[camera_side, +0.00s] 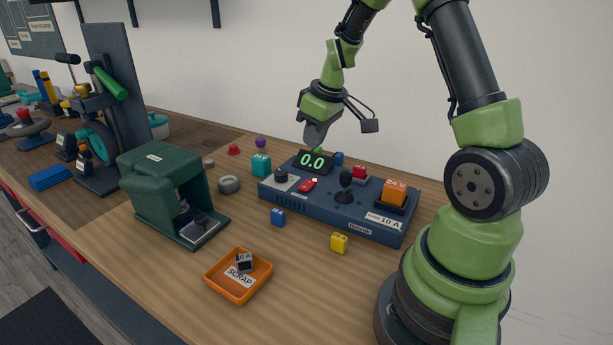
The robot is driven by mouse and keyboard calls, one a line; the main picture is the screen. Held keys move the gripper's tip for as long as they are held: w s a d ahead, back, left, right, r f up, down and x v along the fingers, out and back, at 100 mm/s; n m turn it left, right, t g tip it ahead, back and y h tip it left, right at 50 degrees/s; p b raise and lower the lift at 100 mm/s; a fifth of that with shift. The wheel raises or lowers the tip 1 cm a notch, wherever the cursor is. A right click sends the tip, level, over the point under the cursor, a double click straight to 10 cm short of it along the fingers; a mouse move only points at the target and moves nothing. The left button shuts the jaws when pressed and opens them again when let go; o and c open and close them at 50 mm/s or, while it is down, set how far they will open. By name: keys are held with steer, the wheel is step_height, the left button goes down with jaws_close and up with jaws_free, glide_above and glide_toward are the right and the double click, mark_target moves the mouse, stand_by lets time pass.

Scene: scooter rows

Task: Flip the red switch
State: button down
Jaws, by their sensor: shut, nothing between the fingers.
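The red switch (308,185) sits on the top of a dark blue control box, left of the middle. It is a small red lever, and I cannot tell which way it is set. The control box (320,215) carries a green display reading 0.0, a black knob, a black joystick and an orange block. My gripper (314,136) is shut and empty. It hangs above the back of the box, over the display (314,162), apart from the red switch.
A dark green housing (150,190) stands left of the box. An orange scrap tray (226,288) with a small grey part lies in front. Small blue (278,217), yellow (339,243) and teal (261,164) blocks and a grey ring (229,184) lie around the box.

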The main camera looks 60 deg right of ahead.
glide_toward(303, 186)
steer(key=x, duration=0.5)
steer(key=shift+w+a, duration=0.15)
steer(key=shift+w, duration=0.05)
steer(key=shift+f, duration=0.85)
steer(key=shift+w+a+f+h, duration=0.1)
steer(key=shift+w+f+h, duration=0.15)
steer(key=shift+h, duration=0.35)
steer(key=shift+d+r, duration=0.25)
steer(key=shift+d, duration=0.55)
